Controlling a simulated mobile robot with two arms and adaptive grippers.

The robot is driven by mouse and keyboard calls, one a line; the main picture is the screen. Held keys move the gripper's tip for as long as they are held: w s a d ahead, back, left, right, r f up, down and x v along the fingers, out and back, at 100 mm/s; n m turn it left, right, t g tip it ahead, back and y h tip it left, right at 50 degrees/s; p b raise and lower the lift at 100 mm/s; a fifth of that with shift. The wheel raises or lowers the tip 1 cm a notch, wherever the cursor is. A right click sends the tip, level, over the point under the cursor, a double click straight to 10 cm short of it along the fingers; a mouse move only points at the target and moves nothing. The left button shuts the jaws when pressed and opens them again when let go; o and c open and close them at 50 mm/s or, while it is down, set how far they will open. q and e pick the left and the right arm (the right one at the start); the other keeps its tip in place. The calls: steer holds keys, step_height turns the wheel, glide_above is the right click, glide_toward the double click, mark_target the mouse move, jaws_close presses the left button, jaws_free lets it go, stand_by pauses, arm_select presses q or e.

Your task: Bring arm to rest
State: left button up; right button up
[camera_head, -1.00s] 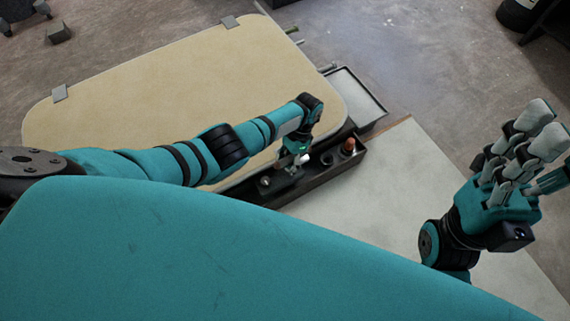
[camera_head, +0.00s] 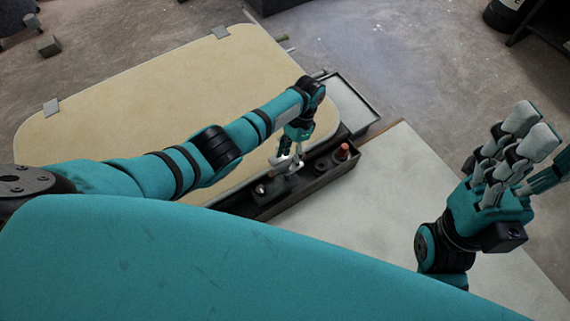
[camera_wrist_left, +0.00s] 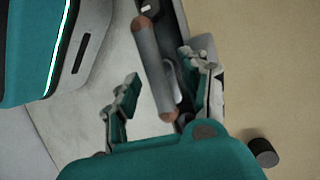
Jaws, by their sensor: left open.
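My left gripper (camera_head: 290,165) is over the long dark tray (camera_head: 325,175) beside the beige board, its wrist raised and its fingers hanging down. In the left wrist view the left gripper (camera_wrist_left: 160,80) has its two finger sides apart. A grey cylinder with orange-brown ends (camera_wrist_left: 153,65) shows in the gap between them, with no finger seen closed on it. My right gripper (camera_head: 510,150) is at the right with its fingers pointing up and apart, nothing seen in it.
A beige board (camera_head: 150,110) with grey clips fills the left. An orange-topped piece (camera_head: 344,152) stands in the dark tray. A shallow grey tray (camera_head: 350,100) lies behind it. A pale surface (camera_head: 370,210) right of the dark tray is clear. A dark cylinder (camera_wrist_left: 264,152) stands on the board side.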

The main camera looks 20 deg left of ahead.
arm_select(q)
steer(key=shift+w+d+r, duration=0.15)
steer(key=shift+w+r, duration=0.1)
steer(key=shift+r, duration=0.35)
